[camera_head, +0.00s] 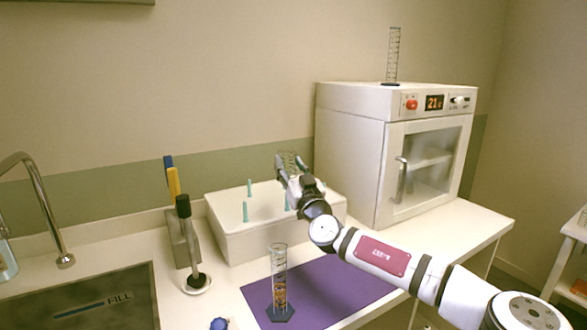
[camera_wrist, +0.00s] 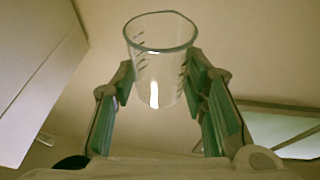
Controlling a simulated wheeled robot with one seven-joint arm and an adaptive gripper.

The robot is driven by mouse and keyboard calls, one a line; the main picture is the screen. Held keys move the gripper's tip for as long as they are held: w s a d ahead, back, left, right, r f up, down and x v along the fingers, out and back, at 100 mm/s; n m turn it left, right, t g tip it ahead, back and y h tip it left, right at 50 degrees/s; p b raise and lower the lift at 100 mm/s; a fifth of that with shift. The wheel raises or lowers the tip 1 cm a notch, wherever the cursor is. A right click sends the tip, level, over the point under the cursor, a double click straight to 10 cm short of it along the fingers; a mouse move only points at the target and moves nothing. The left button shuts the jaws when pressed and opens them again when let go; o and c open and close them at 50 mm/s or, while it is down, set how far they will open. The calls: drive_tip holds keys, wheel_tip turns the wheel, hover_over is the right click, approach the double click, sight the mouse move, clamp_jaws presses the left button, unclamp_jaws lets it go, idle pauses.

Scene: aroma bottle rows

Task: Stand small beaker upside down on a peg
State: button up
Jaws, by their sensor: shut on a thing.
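My gripper (camera_head: 288,172) is raised over the right back part of a white peg box (camera_head: 240,243). It is shut on a small clear beaker (camera_head: 290,160). In the wrist view the beaker (camera_wrist: 160,65) sits between the two green-padded fingers (camera_wrist: 165,100), its round rim at the top of the picture. In the head view the beaker is too small and too covered to tell which way its mouth faces. Teal pegs stand up from the box: one at the back (camera_head: 249,188), one in front (camera_head: 245,212), and one (camera_head: 287,202) partly hidden by my gripper.
A graduated cylinder (camera_head: 279,285) stands on a purple mat (camera_head: 330,285) in front of the box. A brush in a holder (camera_head: 190,245) and a sink (camera_head: 80,300) are left. A white oven (camera_head: 350,150) stands right, with another cylinder (camera_head: 392,55) on top.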

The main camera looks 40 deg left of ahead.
sight(291, 215)
drive_tip(key=shift+f+b, duration=2.2)
drive_tip(key=shift+f, duration=3.05)
drive_tip(key=o, duration=1.3)
drive_tip(key=shift+s+d+f, duration=0.15)
drive_tip(key=shift+s+d, duration=0.1)
drive_tip(key=shift+d, duration=0.15)
drive_tip(key=s+d, duration=0.2)
drive_tip(key=d, duration=0.2)
drive_tip(key=s+d+f, duration=0.1)
drive_tip(key=s+d, duration=0.2)
drive_tip(key=d, duration=0.2)
drive_tip(key=s+d, duration=0.3)
drive_tip(key=d, duration=0.1)
drive_tip(key=shift+d+f, duration=0.2)
drive_tip(key=shift+d, duration=0.15)
